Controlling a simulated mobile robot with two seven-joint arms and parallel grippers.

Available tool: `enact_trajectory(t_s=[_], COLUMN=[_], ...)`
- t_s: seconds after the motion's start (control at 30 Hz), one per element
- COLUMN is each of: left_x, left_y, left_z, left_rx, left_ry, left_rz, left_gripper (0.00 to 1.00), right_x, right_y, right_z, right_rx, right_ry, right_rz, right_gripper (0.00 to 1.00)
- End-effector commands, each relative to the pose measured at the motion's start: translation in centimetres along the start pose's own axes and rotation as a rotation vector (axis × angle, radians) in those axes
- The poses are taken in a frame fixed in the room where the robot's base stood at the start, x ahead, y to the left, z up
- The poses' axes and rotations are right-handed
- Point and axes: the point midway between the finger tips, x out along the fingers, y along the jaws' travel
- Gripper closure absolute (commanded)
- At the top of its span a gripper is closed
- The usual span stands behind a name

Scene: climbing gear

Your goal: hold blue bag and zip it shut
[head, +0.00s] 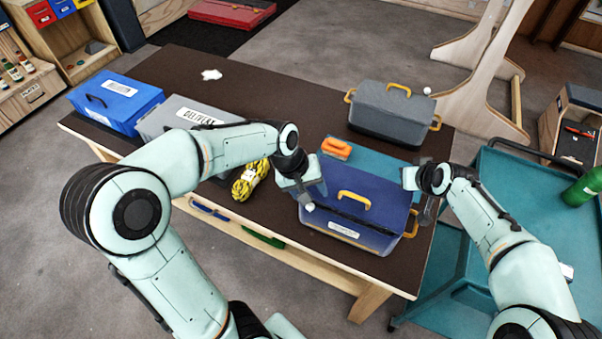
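The blue bag (375,196) stands near the front right of the table, with yellow handles on its top and right end and a white label on its front. A dark line, which looks like the zip, runs along its top. A small white ball (309,207), possibly the zip pull, is at the bag's left end. My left gripper (306,197) points down right at this ball; whether its fingers are closed on it is unclear. My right gripper (426,210) is at the bag's right end, its fingers dark and partly hidden, so its grip is unclear.
A grey bag (388,115) with yellow handles stands behind. An orange block-like item (336,148) lies on a teal mat (375,163). Yellow rope (250,180), a grey box (180,112) and a blue box (115,103) are left. A teal cart (530,185) stands right.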

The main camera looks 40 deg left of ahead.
Motion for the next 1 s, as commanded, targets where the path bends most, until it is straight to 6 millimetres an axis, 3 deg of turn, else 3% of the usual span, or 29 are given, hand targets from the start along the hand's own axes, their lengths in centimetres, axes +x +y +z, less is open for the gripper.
enact_trajectory(t_s=[0.2,0.43,0.63,1.0], left_x=[-5.3,-9.3,-10.6,-10.7], left_y=[0.1,0.0,0.0,0.0], left_z=[-0.1,-0.1,0.0,0.0], left_rx=[-0.001,-0.001,0.0,0.0], left_ry=[0.007,0.005,0.002,0.001], left_rz=[0.005,0.002,0.001,0.0], left_gripper=[0.45,0.45,0.45,0.45], right_x=[-0.2,-0.3,-0.3,-0.3], right_y=[0.1,0.2,0.2,0.2], right_z=[-0.3,-0.4,-0.5,-0.5], right_rx=[-0.001,-0.002,-0.002,-0.002], right_ry=[0.002,0.003,0.004,0.003], right_rz=[0.002,0.003,0.003,0.003], right_gripper=[1.0,1.0,1.0,1.0])
